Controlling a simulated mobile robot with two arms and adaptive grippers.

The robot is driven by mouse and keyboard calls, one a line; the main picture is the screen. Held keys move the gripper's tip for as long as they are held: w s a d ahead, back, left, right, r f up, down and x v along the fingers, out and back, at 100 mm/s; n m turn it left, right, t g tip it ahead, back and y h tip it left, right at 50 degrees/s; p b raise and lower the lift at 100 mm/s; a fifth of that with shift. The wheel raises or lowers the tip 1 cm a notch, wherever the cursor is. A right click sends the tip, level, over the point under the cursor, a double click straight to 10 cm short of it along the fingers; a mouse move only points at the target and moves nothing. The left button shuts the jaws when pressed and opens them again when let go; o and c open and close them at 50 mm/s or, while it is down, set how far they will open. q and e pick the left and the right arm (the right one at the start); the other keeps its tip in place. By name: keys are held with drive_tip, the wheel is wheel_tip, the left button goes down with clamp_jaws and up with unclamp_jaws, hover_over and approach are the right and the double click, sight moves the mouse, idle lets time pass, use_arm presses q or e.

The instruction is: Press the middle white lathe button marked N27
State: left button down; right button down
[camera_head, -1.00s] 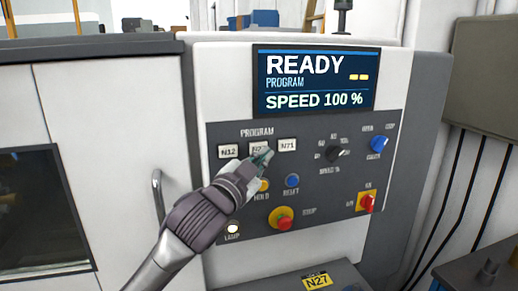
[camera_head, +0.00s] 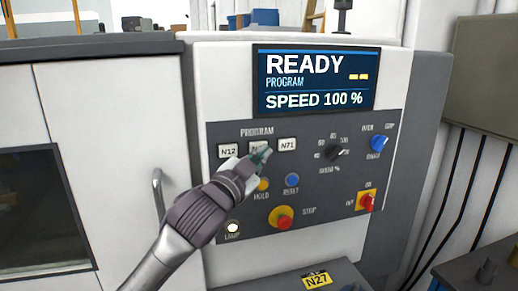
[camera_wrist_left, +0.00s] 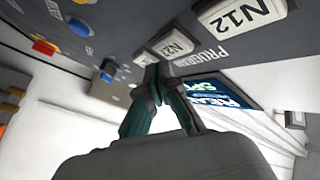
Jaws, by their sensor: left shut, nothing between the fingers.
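The middle white button (camera_head: 254,146) stands in the PROGRAM row of the grey panel, between the N12 button (camera_head: 228,151) and the N71 button (camera_head: 287,145). My left gripper (camera_head: 264,154) is shut and empty, and its fingertips hide the lower right part of the middle button and most of its label. In the left wrist view the shut fingertips (camera_wrist_left: 158,73) show just below the middle button (camera_wrist_left: 173,46), whose label reads partly as N2. I cannot tell whether the tips touch it. My right gripper is not in view.
The screen (camera_head: 315,80) above reads READY and SPEED 100 %. Below the row are a yellow HOLD button (camera_head: 263,185), a blue RESET button (camera_head: 292,180) and a red STOP knob (camera_head: 284,223). Dials sit to the right. A yellow N27 tag (camera_head: 317,281) lies below.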

use_arm(q)
drive_tip(key=shift+w, duration=0.1)
idle(0.6)
drive_tip(key=shift+w+a+p, duration=0.15)
drive_tip(key=shift+w+p, duration=0.15)
drive_tip(key=shift+w+a, duration=0.15)
drive_tip(key=shift+w, duration=0.3)
idle(0.6)
idle(0.4)
drive_tip(key=shift+s+d+p, duration=0.3)
drive_tip(key=shift+s+p, duration=0.05)
drive_tip(key=shift+s, duration=0.5)
drive_tip(key=s, duration=0.1)
drive_tip(key=s+d, duration=0.1)
drive_tip(key=s, duration=0.2)
drive_tip(key=shift+s+d+p, duration=0.25)
drive_tip(key=shift+s+p, duration=0.1)
idle(0.5)
